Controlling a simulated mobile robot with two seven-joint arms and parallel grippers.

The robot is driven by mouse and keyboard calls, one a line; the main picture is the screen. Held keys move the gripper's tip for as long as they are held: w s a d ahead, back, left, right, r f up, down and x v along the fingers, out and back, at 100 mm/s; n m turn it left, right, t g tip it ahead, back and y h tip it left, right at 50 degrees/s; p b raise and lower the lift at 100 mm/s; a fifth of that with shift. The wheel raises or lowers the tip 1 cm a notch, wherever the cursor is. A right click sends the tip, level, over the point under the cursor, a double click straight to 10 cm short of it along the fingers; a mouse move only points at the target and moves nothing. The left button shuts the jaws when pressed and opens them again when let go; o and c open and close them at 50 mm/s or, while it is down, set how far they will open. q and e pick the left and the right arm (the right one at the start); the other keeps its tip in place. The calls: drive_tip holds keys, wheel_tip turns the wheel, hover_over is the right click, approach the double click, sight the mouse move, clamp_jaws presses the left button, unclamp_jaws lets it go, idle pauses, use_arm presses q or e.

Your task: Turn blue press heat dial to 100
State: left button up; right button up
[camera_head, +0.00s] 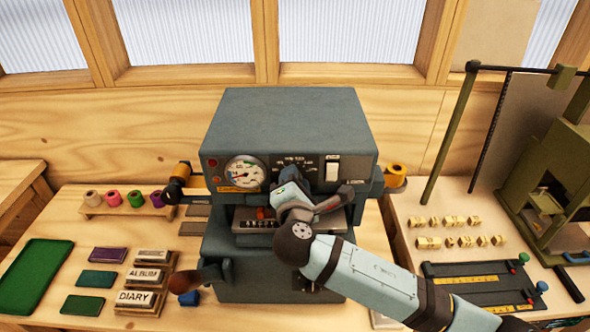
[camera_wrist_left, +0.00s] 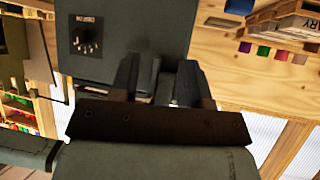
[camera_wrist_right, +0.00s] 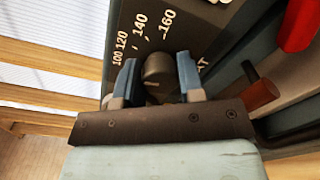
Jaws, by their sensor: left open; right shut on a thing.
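The blue-grey press (camera_head: 290,118) stands at the middle of the bench, with a gauge and a white switch on its front panel. My right gripper (camera_head: 290,190) is at this panel. In the right wrist view its blue-grey fingertips are shut on the dark heat dial (camera_wrist_right: 158,70), one on each side. The printed marks 100, 120, 140 and 160 show beyond the fingers; I cannot make out where the dial points. In the head view the gripper hides the dial. My left gripper (camera_wrist_left: 157,85) is open and empty in the left wrist view, and is not seen in the head view.
Stamps (camera_head: 145,277), a green tray (camera_head: 43,275) and coloured foil rolls (camera_head: 114,199) lie left of the press. A green machine (camera_head: 550,180) and several brass pieces (camera_head: 455,222) stand on the right. A red handle (camera_wrist_right: 297,25) is near the right gripper.

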drive_tip(key=shift+n+p, duration=0.4)
drive_tip(key=shift+f, duration=0.1)
drive_tip(key=o, duration=0.8)
drive_tip(key=shift+c, duration=0.2)
drive_tip(key=shift+o, duration=0.8)
